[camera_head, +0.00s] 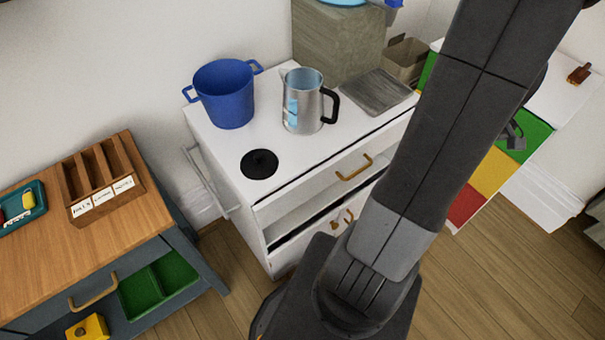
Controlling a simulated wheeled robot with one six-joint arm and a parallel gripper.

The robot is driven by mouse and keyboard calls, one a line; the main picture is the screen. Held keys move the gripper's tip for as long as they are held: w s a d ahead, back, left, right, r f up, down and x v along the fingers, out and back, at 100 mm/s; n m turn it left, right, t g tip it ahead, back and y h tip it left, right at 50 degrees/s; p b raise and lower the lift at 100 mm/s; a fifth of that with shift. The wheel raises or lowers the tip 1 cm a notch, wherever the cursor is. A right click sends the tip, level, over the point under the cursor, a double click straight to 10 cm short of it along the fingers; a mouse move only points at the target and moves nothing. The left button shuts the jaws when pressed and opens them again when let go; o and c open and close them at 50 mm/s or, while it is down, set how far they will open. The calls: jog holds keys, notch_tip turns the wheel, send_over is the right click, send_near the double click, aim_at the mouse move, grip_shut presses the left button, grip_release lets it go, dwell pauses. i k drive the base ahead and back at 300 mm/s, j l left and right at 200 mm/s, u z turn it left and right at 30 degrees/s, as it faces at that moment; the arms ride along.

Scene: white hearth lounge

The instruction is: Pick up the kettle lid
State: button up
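The kettle lid (259,163) is a round black disc with a small knob. It lies flat on the white cabinet top (222,152), near its front left corner. The kettle (303,112) is a silver jug with a black handle and a blue-marked window. It stands upright behind and to the right of the lid, apart from it, and its top looks open. My arm crosses the right half of the view. A small dark grey piece (513,132) beside the arm may be part of my gripper; its fingers are mostly hidden. Nothing touches the lid.
A blue pot (225,94) stands behind the lid. A grey board (376,92) lies right of the kettle, near a stone-like block (337,47). A wooden sorter (103,181) sits on the lower table at left. The cabinet top around the lid is clear.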

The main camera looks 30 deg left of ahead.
aim_at(258, 164)
jog(key=k+u, duration=0.1)
jog(key=u, duration=0.25)
jog(key=k+u, duration=0.1)
jog(key=u, duration=0.3)
jog(key=j+u, duration=0.1)
jog(key=u, duration=0.25)
jog(key=l+u, duration=0.15)
jog(key=u, duration=1.7)
jog(key=k+l+u, duration=0.1)
jog(key=l, duration=0.35)
jog(key=k+l+u, duration=0.1)
jog(key=l, duration=0.35)
jog(key=k+l, duration=0.1)
jog(key=l, duration=0.35)
jog(key=u, duration=0.05)
